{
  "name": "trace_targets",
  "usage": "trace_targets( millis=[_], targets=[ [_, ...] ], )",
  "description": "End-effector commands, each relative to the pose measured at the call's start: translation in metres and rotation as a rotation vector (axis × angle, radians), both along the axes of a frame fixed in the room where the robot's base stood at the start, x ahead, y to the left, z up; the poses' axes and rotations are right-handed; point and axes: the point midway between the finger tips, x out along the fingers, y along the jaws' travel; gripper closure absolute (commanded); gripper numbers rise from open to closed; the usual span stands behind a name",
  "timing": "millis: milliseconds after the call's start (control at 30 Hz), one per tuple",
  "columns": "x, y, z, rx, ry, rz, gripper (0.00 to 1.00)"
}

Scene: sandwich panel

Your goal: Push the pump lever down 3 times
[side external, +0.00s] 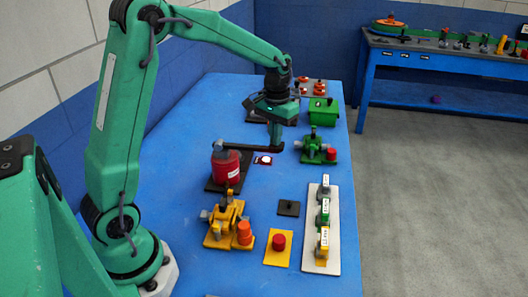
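The pump is a red cylinder (226,168) with a grey top on a dark base plate, left of the table's middle in the side external view. Its black pump lever (252,148) reaches out to the right from the top of the cylinder and looks about level. My gripper (276,143) points straight down at the far right end of the lever. Its fingertips overlap the lever end in the picture, and I cannot tell whether they touch it. The fingers show as one green piece, so their opening is hidden.
Nearby stand a green clamp (318,150), a yellow clamp (224,222), a red button on a yellow plate (279,243), a switch panel (322,225) and a green box (323,111).

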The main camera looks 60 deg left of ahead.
Motion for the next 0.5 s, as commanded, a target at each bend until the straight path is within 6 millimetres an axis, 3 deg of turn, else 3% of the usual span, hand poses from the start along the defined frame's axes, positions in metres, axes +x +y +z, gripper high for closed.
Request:
trace_targets(
  millis=[500],
  targets=[
    [-0.001, 0.000, -0.014, -0.002, 0.006, 0.000, 1.00]
  ],
)
